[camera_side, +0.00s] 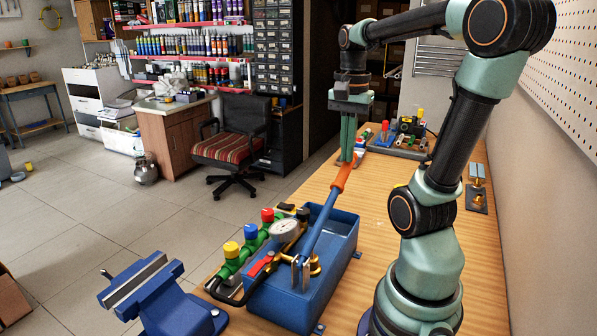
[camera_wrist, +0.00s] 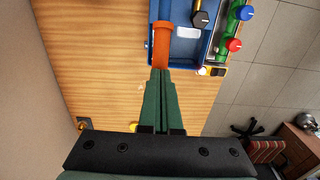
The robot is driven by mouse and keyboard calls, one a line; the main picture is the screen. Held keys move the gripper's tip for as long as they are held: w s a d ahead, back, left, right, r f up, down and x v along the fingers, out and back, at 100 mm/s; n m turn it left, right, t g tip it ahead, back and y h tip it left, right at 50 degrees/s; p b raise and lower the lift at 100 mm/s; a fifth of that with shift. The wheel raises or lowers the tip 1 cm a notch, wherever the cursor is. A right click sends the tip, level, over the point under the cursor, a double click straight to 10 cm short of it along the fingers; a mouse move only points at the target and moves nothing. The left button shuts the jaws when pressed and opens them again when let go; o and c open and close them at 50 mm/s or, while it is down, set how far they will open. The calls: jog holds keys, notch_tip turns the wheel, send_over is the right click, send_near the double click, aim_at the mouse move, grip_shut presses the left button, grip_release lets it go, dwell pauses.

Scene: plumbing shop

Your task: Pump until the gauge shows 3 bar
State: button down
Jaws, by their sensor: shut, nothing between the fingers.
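The blue test pump (camera_side: 340,240) stands on the wooden bench, its open-topped tank also visible in the wrist view (camera_wrist: 183,58). Its lever (camera_side: 320,220) slants upward, away from the side camera, to an orange grip (camera_side: 342,177). The round white gauge (camera_side: 284,230) sits at the pump's left; its needle is too small to read. My gripper (camera_side: 346,161) is shut and empty, fingers pointing down at the top end of the orange grip. In the wrist view the fingertips (camera_wrist: 160,72) overlap the near end of the orange grip (camera_wrist: 162,42); I cannot tell whether they touch.
A green manifold (camera_side: 230,267) with yellow, red and blue knobs lies left of the pump. A blue vise (camera_side: 155,290) is at the front left. A tray of fittings (camera_side: 400,145) stands at the back.

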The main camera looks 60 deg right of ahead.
jog(key=shift+d+f, duration=0.65)
jog(key=shift+f, duration=3.6)
jog(key=r, duration=0.3)
jog(key=a+r, duration=0.1)
jog(key=r, duration=0.5)
jog(key=shift+a+r, duration=0.25)
jog(key=shift+r, duration=0.1)
jog(key=shift+r, duration=2.5)
jog(key=w+a+f+n+t, duration=0.2)
jog(key=w+a+f+n, duration=0.2)
jog(key=a+n, duration=0.5)
jog(key=w+a+f+n+t, duration=0.3)
jog(key=w+a+f+n, duration=0.1)
jog(key=a+n, duration=0.5)
jog(key=shift+w+a+t, duration=0.3)
jog(key=shift+w+a, duration=0.05)
